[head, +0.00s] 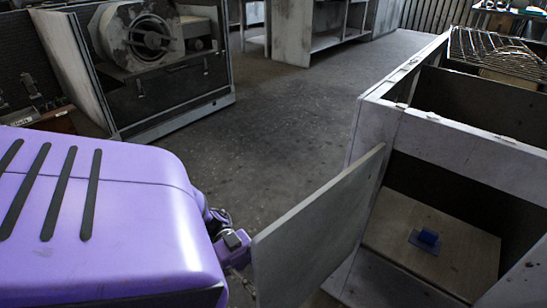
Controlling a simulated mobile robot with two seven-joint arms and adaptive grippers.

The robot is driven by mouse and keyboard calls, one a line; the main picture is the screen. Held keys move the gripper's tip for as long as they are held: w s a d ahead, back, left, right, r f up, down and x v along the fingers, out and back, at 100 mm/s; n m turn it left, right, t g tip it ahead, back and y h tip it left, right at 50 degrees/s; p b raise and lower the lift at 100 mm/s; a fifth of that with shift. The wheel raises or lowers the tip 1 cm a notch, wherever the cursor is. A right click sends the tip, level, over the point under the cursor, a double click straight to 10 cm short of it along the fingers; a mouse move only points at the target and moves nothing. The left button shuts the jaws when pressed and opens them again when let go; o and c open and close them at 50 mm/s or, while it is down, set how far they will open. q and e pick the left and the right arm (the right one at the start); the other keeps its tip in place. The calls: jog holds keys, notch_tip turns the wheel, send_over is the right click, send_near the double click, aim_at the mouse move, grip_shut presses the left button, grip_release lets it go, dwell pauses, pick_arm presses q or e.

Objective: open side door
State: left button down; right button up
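The side door is a plain grey panel (315,235) on the white cabinet (455,145) at the right. It stands swung outward, hinged edge at the cabinet's front left corner, free edge toward the lower left. The compartment behind it shows open. My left gripper (232,243), small and partly hidden behind a large purple housing, is close to the door's free edge. I cannot tell whether it touches the door or how its fingers stand. My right gripper is not in view.
A small blue block (428,237) sits on a light wooden board (440,255) inside the compartment. A dark unit with a round blower housing (145,38) stands back left. The grey floor (285,105) between is clear.

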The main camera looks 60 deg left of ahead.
pick_arm(q)
jog(key=shift+s+a, duration=0.15)
jog(key=shift+a, duration=0.45)
jog(key=c, duration=2.1)
grip_release()
jog(key=a, duration=0.8)
jog(key=s+a, duration=0.1)
jog(key=a, duration=0.3)
jog(key=shift+s, duration=0.1)
